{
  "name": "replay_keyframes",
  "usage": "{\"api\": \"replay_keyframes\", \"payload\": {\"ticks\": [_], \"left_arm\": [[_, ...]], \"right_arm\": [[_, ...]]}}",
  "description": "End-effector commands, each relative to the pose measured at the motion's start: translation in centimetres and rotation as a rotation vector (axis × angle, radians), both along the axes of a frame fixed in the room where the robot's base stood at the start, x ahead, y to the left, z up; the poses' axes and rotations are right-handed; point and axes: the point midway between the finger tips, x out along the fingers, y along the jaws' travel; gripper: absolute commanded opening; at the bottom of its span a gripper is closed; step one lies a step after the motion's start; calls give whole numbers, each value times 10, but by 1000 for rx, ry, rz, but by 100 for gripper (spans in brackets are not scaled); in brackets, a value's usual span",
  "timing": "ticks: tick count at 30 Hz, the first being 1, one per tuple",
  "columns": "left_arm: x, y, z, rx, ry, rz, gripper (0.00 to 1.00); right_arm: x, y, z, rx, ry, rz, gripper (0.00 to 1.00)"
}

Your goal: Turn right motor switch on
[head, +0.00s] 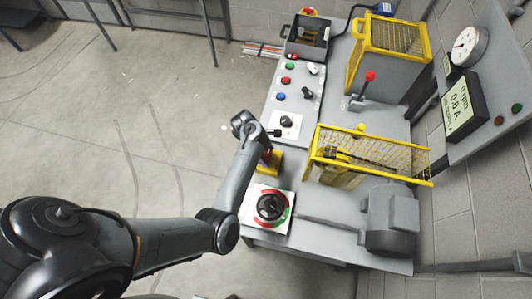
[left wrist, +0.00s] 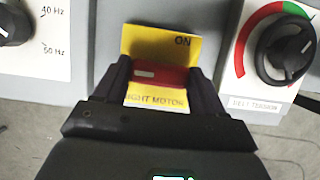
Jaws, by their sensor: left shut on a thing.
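The right motor switch is a yellow plate (left wrist: 158,42) with the words "ON" and "RIGHT MOTOR" and a red handle (left wrist: 160,77) across its middle. In the left wrist view my left gripper (left wrist: 160,80) has its two black fingers on either side of the red handle, shut on it. In the head view the yellow plate (head: 268,163) shows at the bench's front edge, partly hidden by my left gripper (head: 266,157) and forearm. My right gripper is not in view.
The belt tension dial (head: 271,206) sits close to the switch, on its right in the left wrist view. A 40/50 Hz knob (left wrist: 14,26) is on the other side. A yellow mesh guard (head: 368,155), a motor (head: 388,218) and a red-topped lever (head: 369,77) stand farther back on the bench.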

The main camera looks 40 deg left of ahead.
Motion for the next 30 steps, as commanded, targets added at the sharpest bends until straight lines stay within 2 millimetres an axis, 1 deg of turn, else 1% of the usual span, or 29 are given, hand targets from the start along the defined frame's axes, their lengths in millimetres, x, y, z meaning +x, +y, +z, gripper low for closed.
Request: {"api": "replay_keyframes", "payload": {"ticks": [5, 11, 21, 30], "left_arm": [[0, 0, 3, -2, 2, -52, 40], [1, 1, 5, -1, 3, -179, 40], [3, 2, 4, -1, 3, -492, 40], [5, 2, 3, -1, 3, -776, 40]], "right_arm": [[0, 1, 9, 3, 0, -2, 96], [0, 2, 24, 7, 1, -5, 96], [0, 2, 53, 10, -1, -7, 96], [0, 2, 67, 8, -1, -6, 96]]}}
